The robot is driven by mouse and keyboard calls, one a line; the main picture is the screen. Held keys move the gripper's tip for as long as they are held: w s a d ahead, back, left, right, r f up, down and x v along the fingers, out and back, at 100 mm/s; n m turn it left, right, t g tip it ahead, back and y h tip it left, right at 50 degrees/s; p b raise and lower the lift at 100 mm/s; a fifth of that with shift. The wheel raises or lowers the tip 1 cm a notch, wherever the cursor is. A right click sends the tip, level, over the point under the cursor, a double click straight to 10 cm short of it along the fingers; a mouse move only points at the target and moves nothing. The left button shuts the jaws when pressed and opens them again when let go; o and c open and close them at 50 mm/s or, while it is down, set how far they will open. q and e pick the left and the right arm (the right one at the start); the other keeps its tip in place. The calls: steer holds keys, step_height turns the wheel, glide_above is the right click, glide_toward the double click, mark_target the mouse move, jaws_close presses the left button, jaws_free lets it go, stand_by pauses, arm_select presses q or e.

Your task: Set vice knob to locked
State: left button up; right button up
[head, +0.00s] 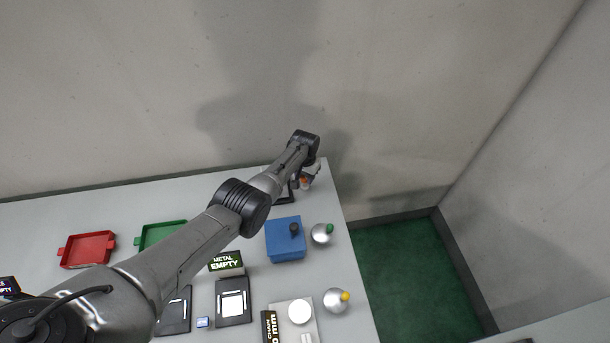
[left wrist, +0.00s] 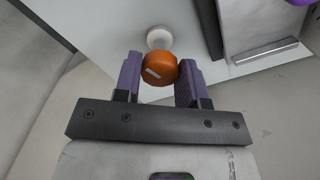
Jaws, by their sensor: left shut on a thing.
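The vice knob (left wrist: 160,68) is an orange round knob with a small pale mark on its face, seen in the left wrist view. It also shows small in the head view (head: 305,183), near the far right corner of the table. My left gripper (left wrist: 160,80) has its two purple fingers on either side of the knob and is shut on it. A white round base sits behind the knob in the left wrist view. In the head view the left forearm and wrist cover much of the vice. My right gripper is not in view.
Red (head: 88,249) and green (head: 158,233) trays lie left. The wall is close behind.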

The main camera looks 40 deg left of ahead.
arm_select(q)
steer(key=m, duration=0.5)
steer(key=shift+m, duration=0.3)
steer(key=m, duration=0.5)
steer(key=m+b, duration=0.1)
steer(key=m, duration=0.5)
steer(key=shift+a+m, duration=0.1)
steer(key=shift+m, duration=0.2)
steer(key=shift+w+m, duration=0.1)
steer(key=shift+m, duration=2.2)
steer(key=o, duration=0.9)
